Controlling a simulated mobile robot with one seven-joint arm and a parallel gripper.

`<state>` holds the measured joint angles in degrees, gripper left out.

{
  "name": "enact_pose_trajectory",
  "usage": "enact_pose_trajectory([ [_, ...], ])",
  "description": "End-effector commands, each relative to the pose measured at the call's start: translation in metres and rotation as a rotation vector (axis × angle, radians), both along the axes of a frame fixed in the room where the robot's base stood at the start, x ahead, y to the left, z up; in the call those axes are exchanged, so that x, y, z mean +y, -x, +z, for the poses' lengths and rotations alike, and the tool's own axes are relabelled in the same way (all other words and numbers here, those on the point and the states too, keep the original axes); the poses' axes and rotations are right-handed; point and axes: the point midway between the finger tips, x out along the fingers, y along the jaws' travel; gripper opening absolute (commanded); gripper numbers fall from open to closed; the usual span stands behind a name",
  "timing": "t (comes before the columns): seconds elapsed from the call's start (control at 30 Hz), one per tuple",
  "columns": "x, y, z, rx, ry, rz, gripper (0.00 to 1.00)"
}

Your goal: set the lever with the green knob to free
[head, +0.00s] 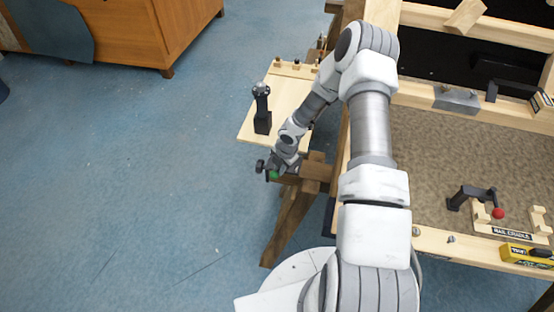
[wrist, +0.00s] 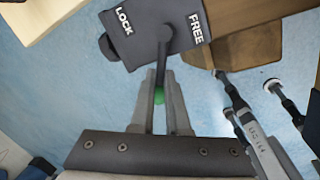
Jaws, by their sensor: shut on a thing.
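The lever (wrist: 162,62) is a dark bar that runs down in the wrist view from a dark grey block (wrist: 150,40) marked LOCK at the left and FREE at the right. It points away from both words, roughly midway between them. Its green knob (wrist: 159,97) sits between the two fingers of my gripper (wrist: 160,78), which is shut on the lever. In the head view the green knob (head: 274,175) shows just below my gripper (head: 270,167), at the end of a wooden beam; the lever's bar is mostly hidden there.
A pale board (head: 285,100) with a black upright handle (head: 262,110) is close behind my gripper. A red-knobbed lever (head: 498,213) and a "RAIL CRADLE" plate stand on the bench at right. Metal rods (wrist: 240,110) are at right in the wrist view. Blue floor is open at left.

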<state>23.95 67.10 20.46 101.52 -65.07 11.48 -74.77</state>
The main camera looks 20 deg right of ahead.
Motion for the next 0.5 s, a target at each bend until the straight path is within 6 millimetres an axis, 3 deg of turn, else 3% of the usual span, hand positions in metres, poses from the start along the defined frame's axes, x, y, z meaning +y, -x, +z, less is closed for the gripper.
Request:
enact_pose_trajectory([
  [0.03,0.005,0.004,0.006,0.002,-0.013,0.045,0.00],
  [0.5,-0.009,0.017,0.001,0.003,-0.012,0.397,0.00],
])
